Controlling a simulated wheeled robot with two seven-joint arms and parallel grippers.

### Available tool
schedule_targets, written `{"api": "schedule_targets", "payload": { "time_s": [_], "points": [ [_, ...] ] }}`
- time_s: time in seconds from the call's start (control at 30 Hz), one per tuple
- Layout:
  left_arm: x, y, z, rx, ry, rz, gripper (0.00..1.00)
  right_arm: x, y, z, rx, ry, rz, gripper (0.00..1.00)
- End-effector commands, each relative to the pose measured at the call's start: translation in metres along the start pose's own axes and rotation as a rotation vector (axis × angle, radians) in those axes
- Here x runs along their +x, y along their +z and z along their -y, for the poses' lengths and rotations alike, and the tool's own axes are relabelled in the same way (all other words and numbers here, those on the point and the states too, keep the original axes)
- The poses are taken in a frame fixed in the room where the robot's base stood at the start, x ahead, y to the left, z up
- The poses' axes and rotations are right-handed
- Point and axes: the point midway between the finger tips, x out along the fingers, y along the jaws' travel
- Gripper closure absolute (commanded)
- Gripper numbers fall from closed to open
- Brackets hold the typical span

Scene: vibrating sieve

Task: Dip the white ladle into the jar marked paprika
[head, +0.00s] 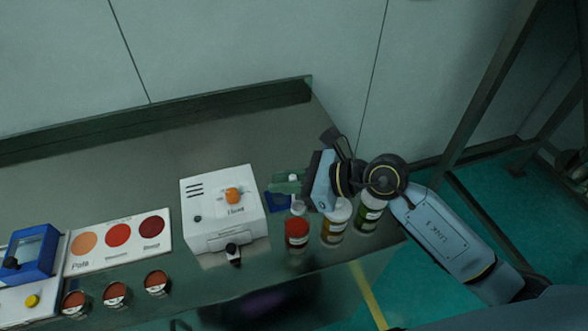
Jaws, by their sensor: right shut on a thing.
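My right gripper (290,184) reaches in from the right over the back of a jar row, its greenish fingers pointing left. It is shut on the white ladle (298,207), of which a small pale part shows just above the red jar; the fingers hide much of the rest. The labels are too small to read. I cannot tell whether the ladle's bowl is inside the red jar or above it.
A white box (210,210) with an orange knob stands left of the jars, near a small blue item (277,202). A colour card (119,239), several small dishes of red-brown powder (115,293) and a blue device (33,254) are further left. The table's back is clear.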

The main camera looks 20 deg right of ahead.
Motion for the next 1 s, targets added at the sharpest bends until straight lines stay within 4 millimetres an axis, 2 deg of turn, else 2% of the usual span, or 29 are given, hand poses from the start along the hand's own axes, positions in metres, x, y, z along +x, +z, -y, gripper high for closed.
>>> {"api": "schedule_targets", "payload": {
  "time_s": [1.0],
  "points": [
    [0.057, 0.009, -0.002, 0.001, 0.001, 0.006, 0.17, 0.024, -0.062, 0.001, 0.002, -0.006, -0.001, 1.00]
  ]
}}
